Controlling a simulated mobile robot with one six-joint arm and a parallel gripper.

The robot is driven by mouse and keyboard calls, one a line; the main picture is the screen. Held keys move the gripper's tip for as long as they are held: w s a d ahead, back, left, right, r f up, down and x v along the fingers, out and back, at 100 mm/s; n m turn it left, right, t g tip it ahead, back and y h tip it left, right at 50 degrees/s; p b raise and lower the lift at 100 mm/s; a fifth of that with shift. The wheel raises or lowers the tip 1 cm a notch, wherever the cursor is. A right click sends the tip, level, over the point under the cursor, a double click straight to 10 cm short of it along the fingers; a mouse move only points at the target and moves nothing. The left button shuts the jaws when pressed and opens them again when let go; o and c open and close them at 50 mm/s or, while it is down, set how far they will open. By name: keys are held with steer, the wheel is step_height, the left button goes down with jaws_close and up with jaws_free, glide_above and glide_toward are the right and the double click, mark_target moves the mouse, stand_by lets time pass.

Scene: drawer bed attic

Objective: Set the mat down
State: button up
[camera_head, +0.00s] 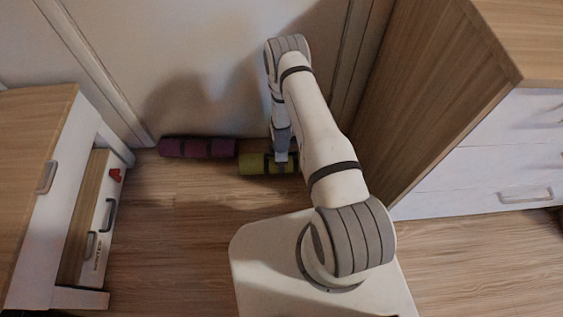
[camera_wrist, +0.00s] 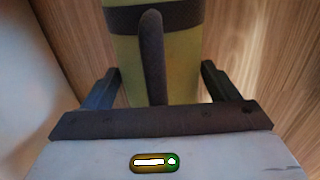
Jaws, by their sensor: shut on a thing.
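A rolled yellow-green mat (camera_head: 255,164) with dark straps is low by the wall, beside the cabinet side. I cannot tell whether it touches the floor. My gripper (camera_head: 282,158) reaches down to it from above and hides part of it. In the wrist view the mat (camera_wrist: 187,60) lies between the two dark fingers of my gripper (camera_wrist: 158,85), with a dark strap and handle loop toward the camera. The gripper is shut on this mat. A rolled purple mat (camera_head: 198,148) with dark straps lies on the floor to its left, close to the wall.
A wooden cabinet (camera_head: 430,100) with white drawers stands close on the right. A desk (camera_head: 35,130) with a low white drawer unit (camera_head: 98,215) stands on the left; a small red object (camera_head: 116,175) is on that unit. The wood floor (camera_head: 170,240) between them is clear.

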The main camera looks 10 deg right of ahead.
steer(key=shift+f, duration=0.7)
steer(key=shift+f, duration=0.15)
steer(key=o, duration=1.1)
steer(key=shift+o, duration=0.2)
